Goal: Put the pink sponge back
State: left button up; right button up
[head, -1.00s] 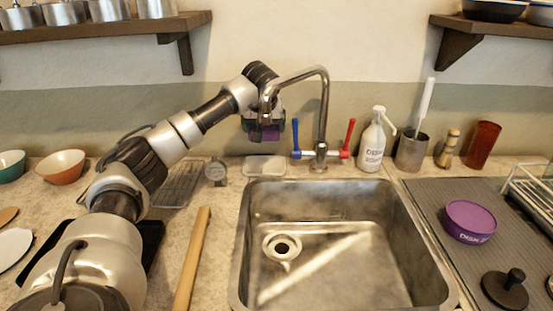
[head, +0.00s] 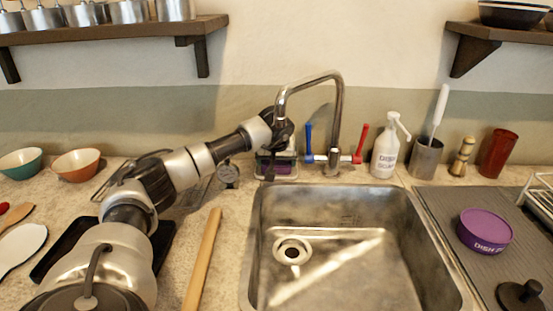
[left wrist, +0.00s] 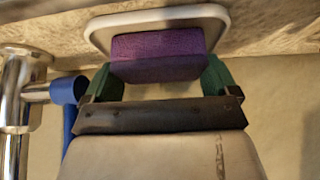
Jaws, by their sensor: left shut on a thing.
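The sponge looks purple rather than pink (left wrist: 158,48). In the left wrist view it sits between the green finger pads of my left gripper (left wrist: 158,75), which is shut on it. The pale, white-rimmed dish (left wrist: 218,14) shows right behind the sponge, framing it. I cannot tell for sure whether sponge and dish touch. In the head view my left gripper (head: 276,160) is low at the counter behind the sink's back left corner, with a purple strip of the sponge (head: 284,170) showing. The dish is mostly hidden there. My right gripper is not in view.
The tall faucet (head: 338,120) with its blue handle (head: 308,138) and red handle (head: 361,140) stands just right of my gripper. A round grey item (head: 228,175) stands close on the left. The sink (head: 340,240) is empty. A soap bottle (head: 386,152) stands farther right.

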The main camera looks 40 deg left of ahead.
pick_arm(q)
jog(key=o, duration=0.7)
jog(key=v, duration=0.7)
jog(key=shift+r, duration=0.25)
jog(key=shift+s+d, duration=0.1)
